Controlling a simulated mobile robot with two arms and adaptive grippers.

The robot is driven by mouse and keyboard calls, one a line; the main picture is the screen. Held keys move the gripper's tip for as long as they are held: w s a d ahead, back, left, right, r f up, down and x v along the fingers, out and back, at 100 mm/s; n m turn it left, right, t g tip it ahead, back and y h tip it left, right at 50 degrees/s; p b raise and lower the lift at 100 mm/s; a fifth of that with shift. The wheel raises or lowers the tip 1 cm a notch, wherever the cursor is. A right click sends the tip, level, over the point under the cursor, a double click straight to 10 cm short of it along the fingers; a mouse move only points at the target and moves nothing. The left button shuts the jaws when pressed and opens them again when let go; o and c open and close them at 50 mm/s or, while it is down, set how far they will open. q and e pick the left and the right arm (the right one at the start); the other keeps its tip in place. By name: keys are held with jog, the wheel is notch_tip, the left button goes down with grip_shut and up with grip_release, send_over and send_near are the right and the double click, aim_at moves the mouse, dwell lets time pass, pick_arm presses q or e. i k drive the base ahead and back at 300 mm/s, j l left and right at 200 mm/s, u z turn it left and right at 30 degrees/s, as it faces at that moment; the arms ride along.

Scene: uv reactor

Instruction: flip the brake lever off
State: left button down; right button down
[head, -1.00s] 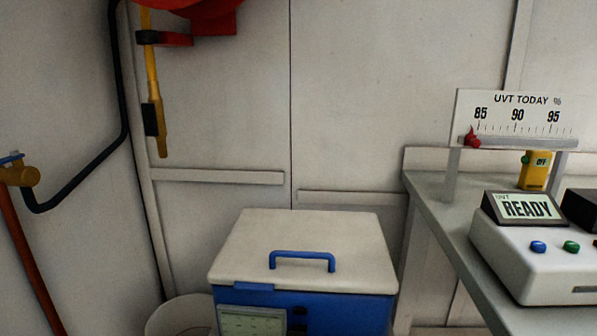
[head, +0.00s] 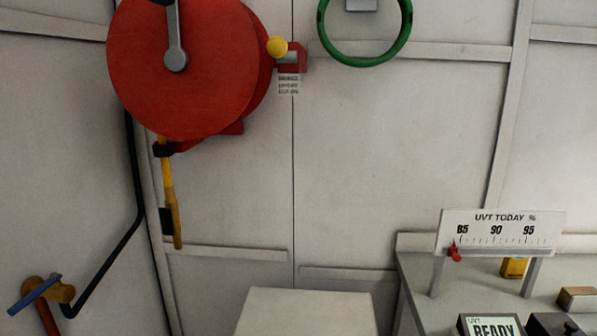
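A large red reel (head: 190,85) is mounted on the wall in the upper left of the head view. A grey crank arm (head: 173,40) sits on its face. At its right side a short lever with a yellow knob (head: 277,46) projects from a red bracket (head: 299,57); this looks like the brake lever. A small label (head: 289,84) with print too small to read hangs below it. Neither of my grippers shows in the view.
A yellow wand (head: 171,190) hangs below the reel. A blue-handled valve (head: 36,294) is at lower left. A green ring (head: 323,35) hangs right of the lever. A pale box lid (head: 307,312) stands below. A bench with a UVT scale (head: 502,232) is at right.

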aim_at(277, 47)
jog(key=j+z, duration=0.55)
jog(key=z, duration=0.25)
jog(key=k+j+z, duration=0.1)
jog(key=j+z, duration=0.15)
jog(key=z, duration=0.15)
